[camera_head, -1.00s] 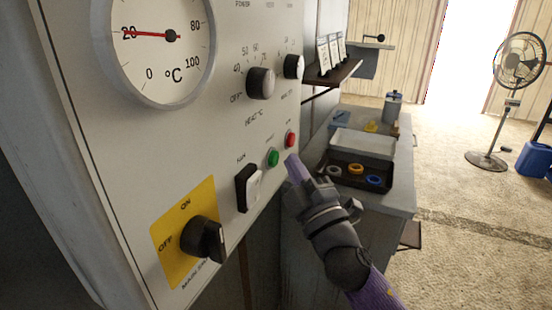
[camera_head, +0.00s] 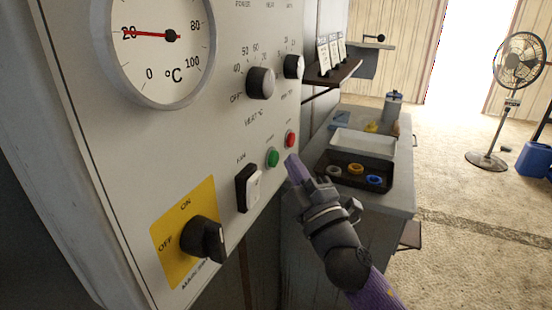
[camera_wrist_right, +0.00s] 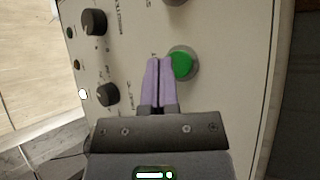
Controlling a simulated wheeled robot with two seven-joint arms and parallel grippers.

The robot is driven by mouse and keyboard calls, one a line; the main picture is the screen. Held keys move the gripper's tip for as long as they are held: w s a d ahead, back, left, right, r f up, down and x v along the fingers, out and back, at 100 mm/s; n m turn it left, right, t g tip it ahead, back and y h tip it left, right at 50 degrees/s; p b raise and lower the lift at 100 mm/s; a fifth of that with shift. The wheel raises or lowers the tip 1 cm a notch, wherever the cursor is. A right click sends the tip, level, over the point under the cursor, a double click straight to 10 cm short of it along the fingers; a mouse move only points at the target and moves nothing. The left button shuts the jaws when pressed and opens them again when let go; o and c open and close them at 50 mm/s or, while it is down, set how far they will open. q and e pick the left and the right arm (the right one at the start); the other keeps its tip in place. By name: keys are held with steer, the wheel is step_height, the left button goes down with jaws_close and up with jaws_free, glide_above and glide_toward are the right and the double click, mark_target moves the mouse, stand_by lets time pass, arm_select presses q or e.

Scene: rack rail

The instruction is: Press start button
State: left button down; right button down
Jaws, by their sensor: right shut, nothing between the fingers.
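The green button (camera_head: 272,157) is on the lower right of the white control panel (camera_head: 150,140), with a red button (camera_head: 290,139) to its upper right. In the right wrist view the green button (camera_wrist_right: 182,64) sits just right of my fingertips. My right gripper (camera_head: 291,160) is shut and empty, its purple fingers pointing at the panel, just right of the green button in the head view. Whether the fingertips touch the panel I cannot tell. My left gripper is not in view.
The panel also has a dial gauge (camera_head: 160,45), black knobs (camera_head: 260,83), a white fan switch (camera_head: 248,187) and a black main switch (camera_head: 203,238) on a yellow plate. A grey cabinet (camera_head: 400,195) with a tray of rings (camera_head: 350,183) stands behind my right arm.

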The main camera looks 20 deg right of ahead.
steer(key=shift+w, duration=0.1)
steer(key=shift+w+a, duration=0.25)
stand_by(0.3)
steer(key=shift+w+a, duration=0.3)
stand_by(0.6)
stand_by(0.4)
steer(key=shift+s+d, duration=0.55)
steer(key=shift+s, duration=0.1)
steer(key=s+d, duration=0.3)
steer(key=shift+s+d, duration=0.15)
steer(key=shift+s, duration=0.25)
stand_by(0.5)
